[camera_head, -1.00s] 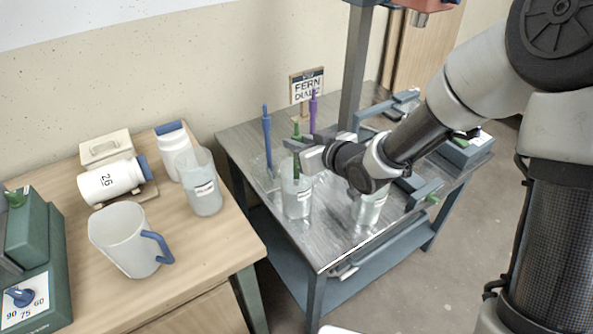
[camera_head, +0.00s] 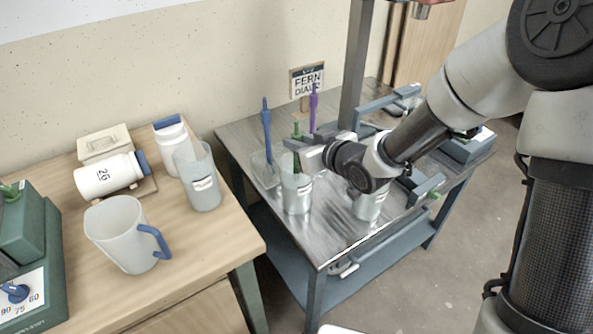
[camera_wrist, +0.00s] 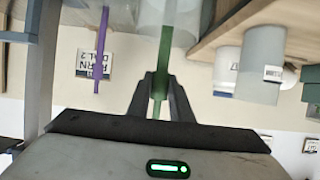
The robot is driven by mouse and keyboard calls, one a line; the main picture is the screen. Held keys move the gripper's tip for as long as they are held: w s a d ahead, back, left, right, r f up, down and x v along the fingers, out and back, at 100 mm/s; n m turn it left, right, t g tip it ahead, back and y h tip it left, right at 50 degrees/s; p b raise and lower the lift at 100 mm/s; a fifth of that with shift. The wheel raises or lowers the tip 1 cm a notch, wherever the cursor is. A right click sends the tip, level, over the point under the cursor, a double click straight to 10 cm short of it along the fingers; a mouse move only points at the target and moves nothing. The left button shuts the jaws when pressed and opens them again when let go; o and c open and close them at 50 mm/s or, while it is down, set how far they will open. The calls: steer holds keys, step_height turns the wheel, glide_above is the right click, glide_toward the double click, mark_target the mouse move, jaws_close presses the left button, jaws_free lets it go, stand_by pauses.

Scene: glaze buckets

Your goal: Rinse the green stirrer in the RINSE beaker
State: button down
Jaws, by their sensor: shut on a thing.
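My gripper (camera_head: 303,144) is above the front left clear beaker (camera_head: 297,196) on the metal table. In the wrist view its two fingers (camera_wrist: 161,92) are shut on the green stirrer (camera_wrist: 165,52). The green stirrer (camera_head: 297,131) stands roughly upright, its top showing above the fingers. Its lower part reaches down at the mouth of that beaker; how deep the tip is I cannot tell. A second clear beaker (camera_head: 369,204) stands to the right, partly under my arm. The beaker labels are too small to read, so I cannot tell which is RINSE.
A blue stirrer (camera_head: 266,132) and a purple stirrer (camera_head: 313,112) stand behind the gripper, near a small sign (camera_head: 307,82). A grey post (camera_head: 357,70) rises close behind. The wooden table (camera_head: 205,250) at left holds a jug (camera_head: 122,235), a labelled beaker (camera_head: 203,182) and white bottles.

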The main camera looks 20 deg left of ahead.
steer(key=shift+r, duration=0.15)
steer(key=shift+r+p, duration=1.1)
steer(key=shift+r, duration=0.15)
steer(key=shift+f, duration=0.1)
step_height(320, 180, down, 3)
steer(key=b, duration=0.2)
steer(key=shift+b, duration=0.35)
steer(key=shift+r, duration=0.35)
